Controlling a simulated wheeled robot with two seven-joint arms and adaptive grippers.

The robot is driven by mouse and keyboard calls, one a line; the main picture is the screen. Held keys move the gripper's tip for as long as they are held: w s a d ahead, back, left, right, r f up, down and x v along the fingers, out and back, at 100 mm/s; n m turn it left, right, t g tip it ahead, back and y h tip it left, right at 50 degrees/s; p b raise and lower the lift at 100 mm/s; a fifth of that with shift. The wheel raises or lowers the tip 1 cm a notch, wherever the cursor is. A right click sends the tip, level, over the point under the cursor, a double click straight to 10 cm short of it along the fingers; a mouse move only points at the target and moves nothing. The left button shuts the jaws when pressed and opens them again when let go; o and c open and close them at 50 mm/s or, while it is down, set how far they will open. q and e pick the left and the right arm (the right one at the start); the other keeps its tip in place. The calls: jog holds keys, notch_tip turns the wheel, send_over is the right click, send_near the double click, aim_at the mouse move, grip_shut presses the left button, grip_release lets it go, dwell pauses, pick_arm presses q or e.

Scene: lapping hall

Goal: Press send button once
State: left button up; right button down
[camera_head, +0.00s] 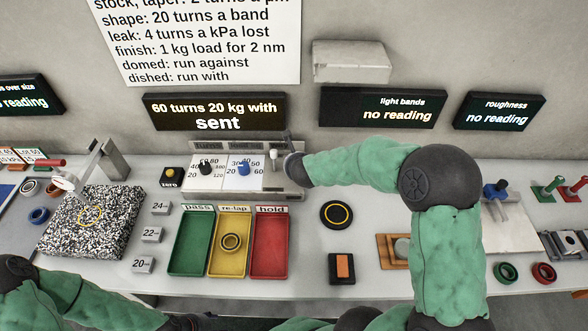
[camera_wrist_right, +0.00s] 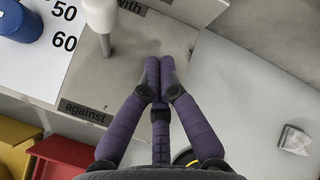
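The control panel (camera_head: 225,197) stands at the back of the bench, with two knobs over printed number scales and a white-topped lever (camera_head: 274,154). The display (camera_head: 215,111) above it reads "60 turns 20 kg with sent". My right gripper (camera_head: 291,166) is at the panel's right end, beside the lever. In the right wrist view its purple fingers (camera_wrist_right: 160,72) are together with nothing between them, over the panel face near the lever (camera_wrist_right: 96,18) and the words "with" and "against". My left gripper is at the bottom edge, barely visible.
Green (camera_head: 190,272), yellow (camera_head: 229,273) and red (camera_head: 269,274) trays lie in front of the panel; a ring sits in the yellow one. A dark disc (camera_head: 337,215) and an orange-topped block (camera_head: 344,267) lie right.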

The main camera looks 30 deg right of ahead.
jog(key=shift+r+p, duration=2.3)
jog(key=shift+r, duration=0.3)
jog(key=shift+f, duration=0.1)
